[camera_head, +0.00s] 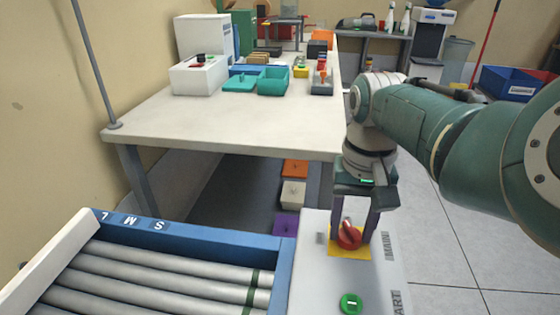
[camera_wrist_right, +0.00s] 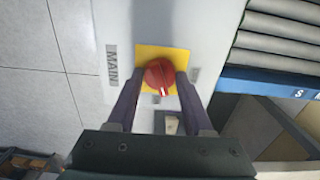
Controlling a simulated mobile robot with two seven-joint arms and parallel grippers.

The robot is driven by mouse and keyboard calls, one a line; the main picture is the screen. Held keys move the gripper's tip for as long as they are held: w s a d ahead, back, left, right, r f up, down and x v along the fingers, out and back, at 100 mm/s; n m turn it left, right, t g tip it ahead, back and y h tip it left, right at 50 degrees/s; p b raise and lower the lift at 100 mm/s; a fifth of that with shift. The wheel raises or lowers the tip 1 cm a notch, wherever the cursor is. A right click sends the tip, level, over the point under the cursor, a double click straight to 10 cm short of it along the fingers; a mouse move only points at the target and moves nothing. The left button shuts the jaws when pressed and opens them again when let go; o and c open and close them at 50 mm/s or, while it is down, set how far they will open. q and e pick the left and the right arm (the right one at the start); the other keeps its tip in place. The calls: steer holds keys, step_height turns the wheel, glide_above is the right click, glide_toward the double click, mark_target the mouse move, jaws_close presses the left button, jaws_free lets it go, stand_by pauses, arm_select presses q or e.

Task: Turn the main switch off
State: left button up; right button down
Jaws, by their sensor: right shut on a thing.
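The main switch is a red rotary knob (camera_head: 349,236) on a yellow plate (camera_head: 338,250), set in a light grey panel (camera_head: 316,273) with the label MAIN beside it. My right gripper (camera_head: 356,236) points down at the switch, its two fingers on either side of the red knob. In the right wrist view the knob (camera_wrist_right: 160,73) sits between the fingertips (camera_wrist_right: 158,80), and the gripper is shut on it. A white mark on the knob points toward the gripper's palm in that view. My left gripper is not in view.
A green button (camera_head: 351,303) is on the panel near the label START, partly cut off. A roller conveyor (camera_head: 160,275) with a blue edge lies left of the panel. A white table (camera_head: 230,125) with bins and boxes stands behind.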

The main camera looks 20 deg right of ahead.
steer(key=n+p, duration=0.1)
steer(key=n, duration=0.1)
steer(key=shift+r+n, duration=0.1)
steer(key=shift+n, duration=0.3)
steer(key=n, duration=0.3)
steer(key=shift+n+p, duration=0.3)
steer(key=shift+p, duration=0.1)
steer(key=n, duration=0.4)
steer(key=shift+n+p, duration=0.3)
steer(key=shift+n, duration=1)
steer(key=shift+c, duration=1.5)
jaws_free()
